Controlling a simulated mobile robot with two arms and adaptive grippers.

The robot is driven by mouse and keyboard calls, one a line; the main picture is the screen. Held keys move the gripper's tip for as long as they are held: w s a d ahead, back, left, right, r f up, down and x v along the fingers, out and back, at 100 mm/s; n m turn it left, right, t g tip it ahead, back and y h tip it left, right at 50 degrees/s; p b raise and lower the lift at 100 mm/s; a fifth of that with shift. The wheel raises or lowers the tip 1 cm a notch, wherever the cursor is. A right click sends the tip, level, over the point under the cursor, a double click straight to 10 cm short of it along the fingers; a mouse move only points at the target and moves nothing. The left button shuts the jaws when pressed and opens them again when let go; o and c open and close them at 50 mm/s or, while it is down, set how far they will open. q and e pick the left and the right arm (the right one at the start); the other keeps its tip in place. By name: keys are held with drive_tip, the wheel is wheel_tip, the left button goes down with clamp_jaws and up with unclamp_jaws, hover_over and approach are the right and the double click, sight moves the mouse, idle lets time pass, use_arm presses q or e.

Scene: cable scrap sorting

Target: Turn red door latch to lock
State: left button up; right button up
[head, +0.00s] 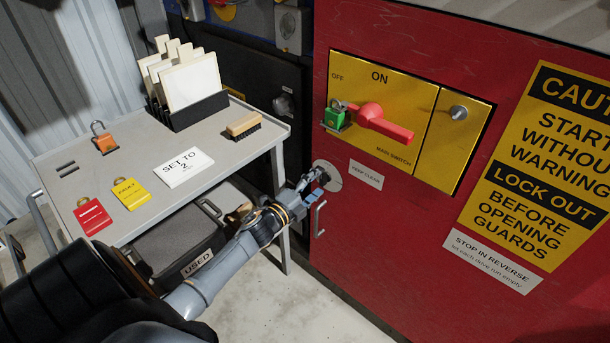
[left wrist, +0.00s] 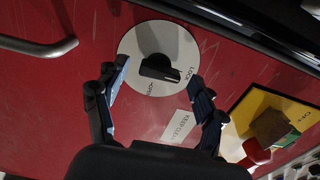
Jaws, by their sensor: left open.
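The latch on the red door (head: 430,240) is a round pale plate (head: 334,183) with a black knob. In the left wrist view the black knob (left wrist: 158,68) lies roughly crosswise on the plate (left wrist: 130,45). LOCK is printed at the plate's right and what looks like OPEN below the knob. Which mark the knob points to is hard to tell. My left gripper (head: 312,186) is open in front of the plate. In the left wrist view its blue-padded fingers (left wrist: 159,75) stand on either side of the knob, seemingly apart from it. My right gripper is not in view.
A door handle (head: 319,218) sits just below the latch. A KEEP CLEAR label (head: 366,175) is beside it. The yellow switch panel (head: 410,100), with a red handle (head: 385,123) and green padlock (head: 336,117), is above right. A grey table (head: 235,160) stands left.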

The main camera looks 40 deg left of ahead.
use_arm(q)
drive_tip(key=s, duration=1.1)
drive_tip(key=shift+s+a, duration=0.15)
drive_tip(key=shift+a, duration=0.3)
